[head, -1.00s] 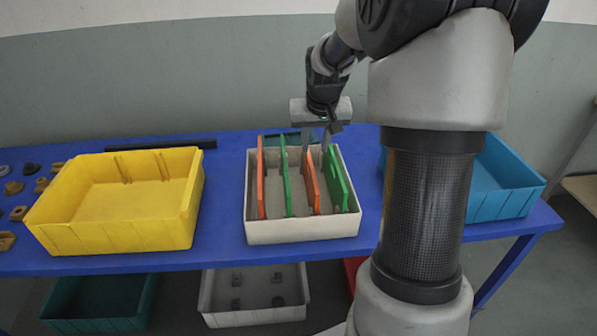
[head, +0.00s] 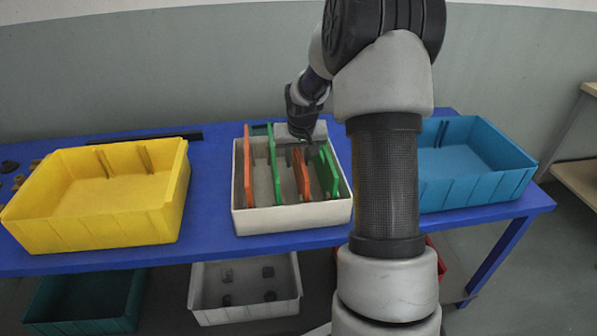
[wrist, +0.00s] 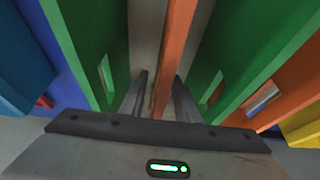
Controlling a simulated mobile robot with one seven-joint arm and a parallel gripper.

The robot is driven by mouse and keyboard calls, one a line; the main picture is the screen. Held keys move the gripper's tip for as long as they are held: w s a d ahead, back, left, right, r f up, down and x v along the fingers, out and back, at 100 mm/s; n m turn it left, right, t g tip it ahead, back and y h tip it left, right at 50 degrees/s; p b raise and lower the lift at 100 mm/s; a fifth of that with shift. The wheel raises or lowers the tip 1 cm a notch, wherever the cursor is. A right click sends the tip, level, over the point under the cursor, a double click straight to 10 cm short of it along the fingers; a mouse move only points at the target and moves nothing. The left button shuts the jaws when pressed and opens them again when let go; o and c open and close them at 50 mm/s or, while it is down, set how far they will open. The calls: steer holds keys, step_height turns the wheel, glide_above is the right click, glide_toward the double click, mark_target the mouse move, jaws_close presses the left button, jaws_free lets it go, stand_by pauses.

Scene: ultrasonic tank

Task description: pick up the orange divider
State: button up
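The orange divider (head: 302,178) stands upright in the white bin (head: 293,217), between two green dividers (head: 274,165) (head: 327,172). Another orange divider (head: 248,168) stands near the bin's left wall. My gripper (head: 300,155) is down in the bin at the inner orange divider's far end. In the wrist view, my gripper (wrist: 159,80) is open, with one finger on each side of this orange divider (wrist: 175,45). A gap shows on the left finger's side; contact on the right is unclear.
Green dividers (wrist: 85,40) (wrist: 245,45) flank the fingers closely. A yellow bin (head: 100,215) stands left and a blue bin (head: 470,175) right on the blue table (head: 210,215). A grey bin (head: 245,305) and a dark green bin (head: 85,305) are below.

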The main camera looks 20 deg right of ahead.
steer(key=shift+w+f, duration=0.1)
steer(key=shift+f, duration=0.05)
steer(key=shift+c, duration=0.2)
jaws_close()
step_height(320, 180, up, 18)
steer(key=p, duration=0.4)
steer(key=shift+p, duration=0.4)
